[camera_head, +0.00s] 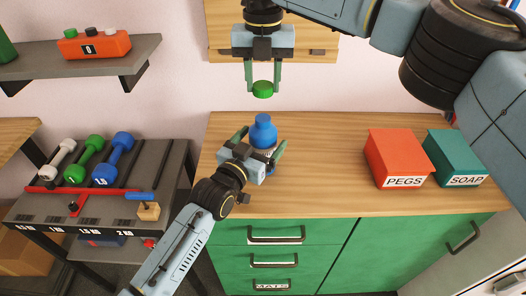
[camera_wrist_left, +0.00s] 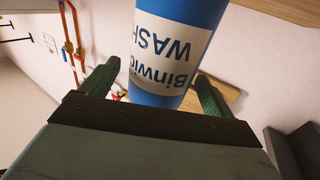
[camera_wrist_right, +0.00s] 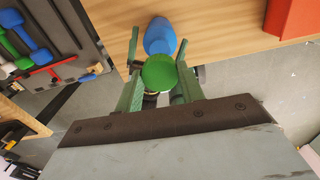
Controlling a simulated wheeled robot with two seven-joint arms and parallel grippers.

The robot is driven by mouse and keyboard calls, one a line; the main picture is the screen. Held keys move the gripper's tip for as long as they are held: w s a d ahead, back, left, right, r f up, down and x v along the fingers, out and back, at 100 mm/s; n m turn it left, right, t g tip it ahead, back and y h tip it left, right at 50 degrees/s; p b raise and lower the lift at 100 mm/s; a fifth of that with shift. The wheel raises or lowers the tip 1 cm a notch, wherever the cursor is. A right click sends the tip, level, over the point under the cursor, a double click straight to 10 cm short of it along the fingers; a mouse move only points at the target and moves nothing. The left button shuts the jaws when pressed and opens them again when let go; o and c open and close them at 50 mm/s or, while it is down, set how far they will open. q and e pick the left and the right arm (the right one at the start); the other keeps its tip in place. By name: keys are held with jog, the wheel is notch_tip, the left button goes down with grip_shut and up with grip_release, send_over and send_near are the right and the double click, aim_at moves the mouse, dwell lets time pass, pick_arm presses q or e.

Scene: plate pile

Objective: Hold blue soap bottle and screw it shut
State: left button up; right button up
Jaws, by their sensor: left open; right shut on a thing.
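The blue soap bottle (camera_head: 264,132) stands upright on the wooden counter. Its pale label shows in the left wrist view, where the bottle (camera_wrist_left: 172,85) is large and in front of the fingers. My left gripper (camera_head: 264,147) is open, with a finger on either side of the bottle; whether they touch it is unclear. My right gripper (camera_head: 263,87) is shut on a green cap (camera_head: 263,89) and holds it above the bottle, apart from it. In the right wrist view the green cap (camera_wrist_right: 159,72) sits between the fingers, with the bottle (camera_wrist_right: 160,36) beyond it.
A red PEGS box (camera_head: 395,155) and a teal SOAP box (camera_head: 453,155) stand on the counter (camera_head: 325,185) to the right. The counter between bottle and boxes is clear. A rack of dumbbells (camera_head: 115,205) stands at left, and a wall shelf (camera_head: 80,58) is above it.

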pick_arm(q)
jog(key=shift+x, duration=1.55)
jog(key=c, duration=1.5)
jog(key=shift+o, duration=0.2)
pick_arm(e)
send_over(263, 118)
jog(key=shift+f, duration=2.5)
